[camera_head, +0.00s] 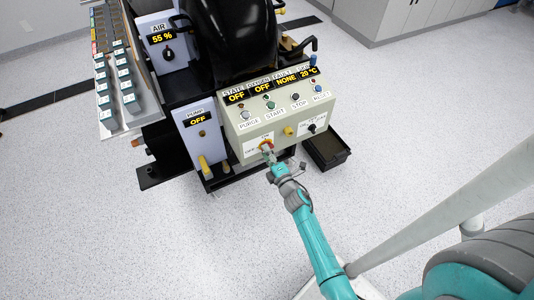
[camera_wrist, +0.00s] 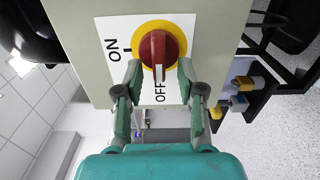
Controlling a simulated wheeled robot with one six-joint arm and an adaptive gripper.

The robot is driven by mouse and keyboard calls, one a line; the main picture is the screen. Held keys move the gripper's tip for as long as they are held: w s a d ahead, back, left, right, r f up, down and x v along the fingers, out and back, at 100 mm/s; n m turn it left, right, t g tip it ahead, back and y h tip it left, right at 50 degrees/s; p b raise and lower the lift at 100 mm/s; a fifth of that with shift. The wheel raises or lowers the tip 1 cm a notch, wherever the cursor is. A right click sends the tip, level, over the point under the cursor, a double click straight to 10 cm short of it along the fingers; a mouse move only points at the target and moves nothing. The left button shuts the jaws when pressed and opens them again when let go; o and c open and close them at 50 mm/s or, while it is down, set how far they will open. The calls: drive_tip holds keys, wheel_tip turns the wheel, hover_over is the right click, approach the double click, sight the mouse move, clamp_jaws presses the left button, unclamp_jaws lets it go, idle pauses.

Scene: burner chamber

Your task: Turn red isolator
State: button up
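The red isolator (camera_wrist: 159,48) is a red rotary knob on a yellow disc, mounted on a white plate marked ON and OFF. In the wrist view its ridge stands upright in the picture, with its lower end toward the OFF label. ON is at the left of the disc. My gripper (camera_wrist: 159,73) has one fingertip on each side of the knob, with a gap wider than the ridge. I cannot tell whether either finger touches it. In the head view my gripper (camera_head: 268,157) reaches the isolator (camera_head: 266,145) at the panel's lower left and partly hides it.
The control panel (camera_head: 236,124) carries displays, several buttons and a black switch (camera_head: 312,128). A pump box (camera_head: 198,134) with a yellow handle stands left of it. A dark tray (camera_head: 326,150) lies on the floor at right. Open floor lies in front.

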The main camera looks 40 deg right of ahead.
drive_tip(key=shift+s, duration=0.1)
drive_tip(key=v, duration=1.1)
drive_tip(key=shift+s, duration=0.35)
drive_tip(key=shift+a, duration=0.2)
drive_tip(key=s+a+r+m+y, duration=0.1)
drive_tip(key=s+a+r+m, duration=0.25)
drive_tip(key=s+a, duration=0.35)
drive_tip(key=s+a+r+m+y, duration=0.1)
drive_tip(key=s+a+r+m, duration=0.25)
drive_tip(key=s+a, duration=0.4)
drive_tip(key=s+a+r+m+g+y, duration=0.1)
drive_tip(key=s+a+r+m, duration=0.1)
drive_tip(key=s+r+m, duration=0.2)
drive_tip(key=s+a+r+m+g+y, duration=0.1)
drive_tip(key=s+r+m, duration=0.3)
drive_tip(key=s+r, duration=0.4)
drive_tip(key=shift+s+a+r+g+y, duration=0.3)
drive_tip(key=shift+s+a+r+y, duration=0.15)
drive_tip(key=shift+s+a, duration=0.35)
